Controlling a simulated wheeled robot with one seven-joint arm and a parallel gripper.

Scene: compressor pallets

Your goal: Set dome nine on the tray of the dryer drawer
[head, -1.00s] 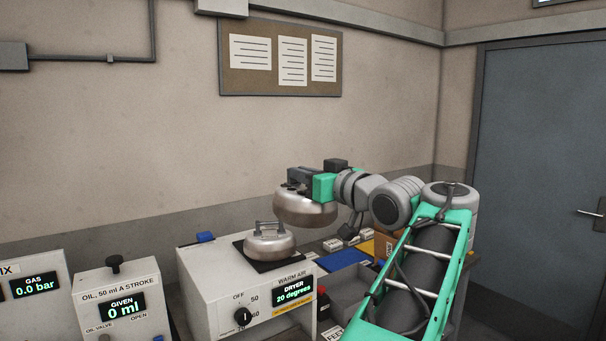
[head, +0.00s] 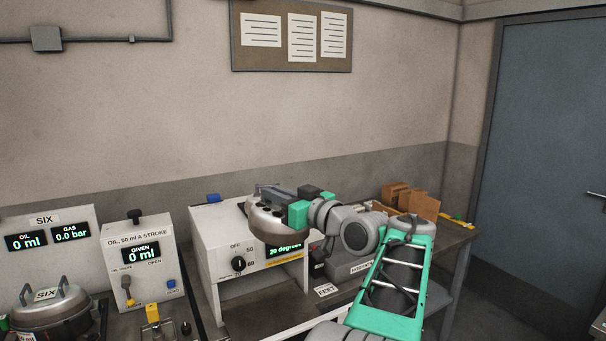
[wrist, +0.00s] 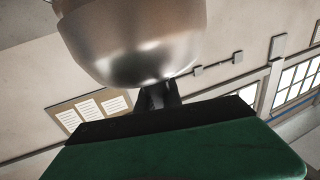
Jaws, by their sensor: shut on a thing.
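My gripper (head: 280,195) is shut on a steel dome (head: 277,223) and holds it in the air in front of the dryer (head: 225,238). The dome hides part of the dryer's display and much of its top. In the wrist view the shiny dome (wrist: 135,45) hangs close to the camera, with nothing below it in sight. No number shows on the dome. Below the dryer's front panel is an opening with a grey, flat surface (head: 262,298), which looks like the drawer's tray; I see nothing standing on it.
The oil unit (head: 143,248) stands left of the dryer. A lidded pot marked SIX (head: 50,305) is at the lower left. A FEET label (head: 326,290) and cardboard boxes (head: 412,203) lie to the right on the bench.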

